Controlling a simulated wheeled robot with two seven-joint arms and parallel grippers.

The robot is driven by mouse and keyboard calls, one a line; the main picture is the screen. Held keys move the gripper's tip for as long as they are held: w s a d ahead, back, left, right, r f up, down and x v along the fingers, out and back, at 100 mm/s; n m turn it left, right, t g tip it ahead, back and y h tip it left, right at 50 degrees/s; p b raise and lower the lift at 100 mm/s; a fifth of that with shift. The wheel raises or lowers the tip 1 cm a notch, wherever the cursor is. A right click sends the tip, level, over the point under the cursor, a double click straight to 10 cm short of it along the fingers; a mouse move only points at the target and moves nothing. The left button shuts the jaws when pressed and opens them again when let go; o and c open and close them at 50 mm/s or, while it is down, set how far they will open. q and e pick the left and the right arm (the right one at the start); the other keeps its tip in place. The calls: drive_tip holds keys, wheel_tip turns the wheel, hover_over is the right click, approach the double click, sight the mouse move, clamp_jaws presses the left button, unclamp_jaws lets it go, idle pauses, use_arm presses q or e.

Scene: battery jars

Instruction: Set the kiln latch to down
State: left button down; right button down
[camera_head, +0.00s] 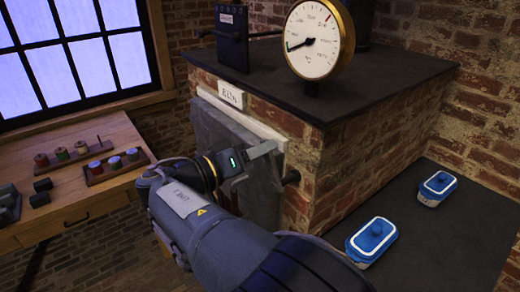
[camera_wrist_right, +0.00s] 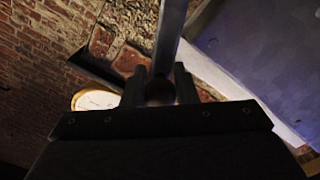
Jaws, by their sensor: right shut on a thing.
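The brick kiln (camera_head: 350,160) has a grey door (camera_head: 225,120) in its front, under a small white sign (camera_head: 231,95). My right gripper (camera_head: 258,160) is at the right part of this door. In the right wrist view its two fingers (camera_wrist_right: 160,88) are shut around a narrow grey bar (camera_wrist_right: 170,40), which looks like the kiln latch. My gripper hides most of the latch in the head view, so its exact angle cannot be told. A dark peg (camera_head: 291,178) sticks out by the door's right edge. My left gripper is not in view.
A round gauge (camera_head: 314,42) and a dark labelled box (camera_head: 232,40) stand on the kiln top. Two blue-lidded containers (camera_head: 371,238) (camera_head: 437,187) sit on the dark bench at right. A wooden table (camera_head: 100,200) with small jars (camera_head: 96,168) stands at left under the window.

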drive_tip(key=c, duration=1.1)
unclamp_jaws()
drive_tip(key=shift+c, duration=0.2)
drive_tip(key=b+v, duration=0.1)
drive_tip(key=v, duration=0.7)
